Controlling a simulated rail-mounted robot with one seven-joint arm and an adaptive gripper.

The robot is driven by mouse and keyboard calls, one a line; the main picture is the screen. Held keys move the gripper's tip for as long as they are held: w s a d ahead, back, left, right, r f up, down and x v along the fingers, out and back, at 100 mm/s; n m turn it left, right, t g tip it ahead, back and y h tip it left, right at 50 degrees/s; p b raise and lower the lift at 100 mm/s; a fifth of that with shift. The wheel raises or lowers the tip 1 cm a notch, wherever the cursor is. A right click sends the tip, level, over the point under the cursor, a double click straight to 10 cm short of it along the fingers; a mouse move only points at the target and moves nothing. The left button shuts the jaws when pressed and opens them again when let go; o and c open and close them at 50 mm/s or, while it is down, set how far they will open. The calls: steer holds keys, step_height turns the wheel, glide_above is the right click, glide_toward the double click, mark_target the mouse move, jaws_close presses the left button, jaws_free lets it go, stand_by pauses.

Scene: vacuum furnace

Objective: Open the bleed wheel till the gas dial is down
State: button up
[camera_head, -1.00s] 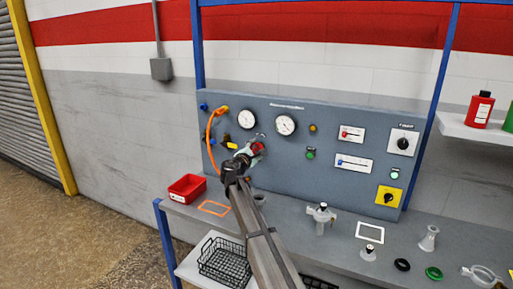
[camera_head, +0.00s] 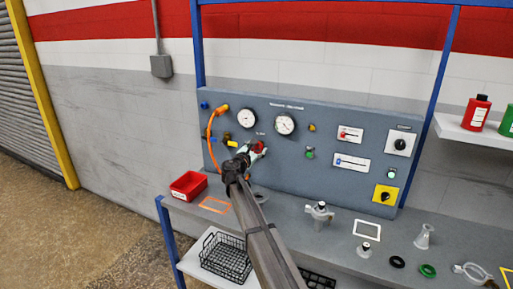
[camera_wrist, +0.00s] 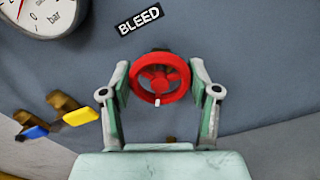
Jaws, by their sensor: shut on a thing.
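The red bleed wheel (camera_wrist: 160,61) sits on the grey panel under a label reading BLEED (camera_wrist: 139,19). In the wrist view my gripper (camera_wrist: 160,80) has one finger on each side of the wheel and is shut on it. In the head view the wheel (camera_head: 257,147) shows just beyond my gripper (camera_head: 250,153), which hides part of it. Two round white dials, a left one (camera_head: 247,118) and a right one (camera_head: 284,123), are on the panel above. Their needles are too small to read there. A dial marked bar (camera_wrist: 45,12) is cut off at the top left of the wrist view.
Left of the wheel are an orange hose (camera_head: 210,128) and valves with a yellow handle (camera_wrist: 80,117) and a blue handle (camera_wrist: 36,132). A red bin (camera_head: 188,185) and several loose fittings stand on the bench below.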

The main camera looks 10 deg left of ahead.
steer(key=shift+w+r, duration=0.15)
steer(key=o, duration=1.2)
steer(key=v, duration=1.2)
